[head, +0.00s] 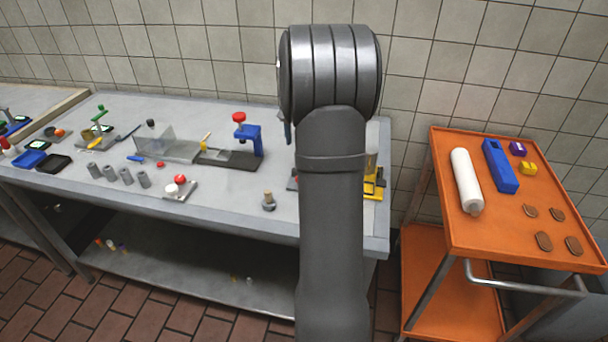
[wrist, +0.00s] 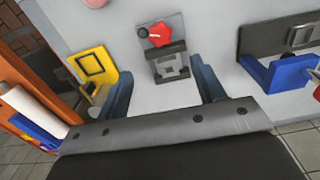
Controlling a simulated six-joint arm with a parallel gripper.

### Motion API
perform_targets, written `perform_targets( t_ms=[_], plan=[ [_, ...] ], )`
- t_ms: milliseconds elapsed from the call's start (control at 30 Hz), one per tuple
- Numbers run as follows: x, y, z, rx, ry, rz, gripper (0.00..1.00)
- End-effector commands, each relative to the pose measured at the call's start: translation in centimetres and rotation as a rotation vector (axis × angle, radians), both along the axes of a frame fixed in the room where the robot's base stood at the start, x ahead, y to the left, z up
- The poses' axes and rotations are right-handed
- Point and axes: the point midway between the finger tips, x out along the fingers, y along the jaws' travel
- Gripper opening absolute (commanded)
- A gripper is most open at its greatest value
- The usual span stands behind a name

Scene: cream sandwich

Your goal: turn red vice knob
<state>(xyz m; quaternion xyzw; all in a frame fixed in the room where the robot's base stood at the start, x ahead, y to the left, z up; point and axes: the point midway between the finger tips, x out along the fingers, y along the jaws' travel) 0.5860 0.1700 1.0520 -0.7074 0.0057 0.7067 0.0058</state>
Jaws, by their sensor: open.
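The red vice knob (wrist: 161,34) is a lobed red knob with a pale pointer mark beside it. It sits on the dark grey vice (wrist: 168,60), which stands on the pale bench. My gripper (wrist: 161,68) is open, with one blue finger on each side of the vice in the wrist view. Nothing is between the fingers that they visibly touch, and the knob lies beyond the fingertips in the picture. In the head view my arm hides most of the vice area and nearly all of the gripper.
A yellow stand (wrist: 92,70) is left of the vice in the wrist view. A blue press (wrist: 285,74) stands at right; the head view shows it with a red top (head: 248,135). An orange cart (head: 440,190) holds a white roll (head: 466,180). Several small parts lie on the bench.

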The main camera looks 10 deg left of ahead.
Motion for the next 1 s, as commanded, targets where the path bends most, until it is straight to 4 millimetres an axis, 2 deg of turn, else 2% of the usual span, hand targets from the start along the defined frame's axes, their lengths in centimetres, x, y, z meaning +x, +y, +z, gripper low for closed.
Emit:
perform_targets(
  t_ms=[100, 200, 333, 433, 567, 1000],
  plan=[
    [-0.2, -0.1, 2.3, 0.001, -0.002, 0.189, 0.63],
    [-0.3, -0.1, 3.5, 0.0, 0.0, 0.31, 0.63],
    [-0.4, -0.2, 4.2, 0.0, 0.0, 0.393, 0.63],
    [-0.5, -0.2, 3.8, 0.0, 0.002, 0.409, 0.63],
    [-0.5, -0.2, 1.9, 0.0, 0.005, 0.408, 0.63],
    [-0.5, -0.2, -7.6, 0.0, 0.004, 0.405, 0.63]
  ],
)
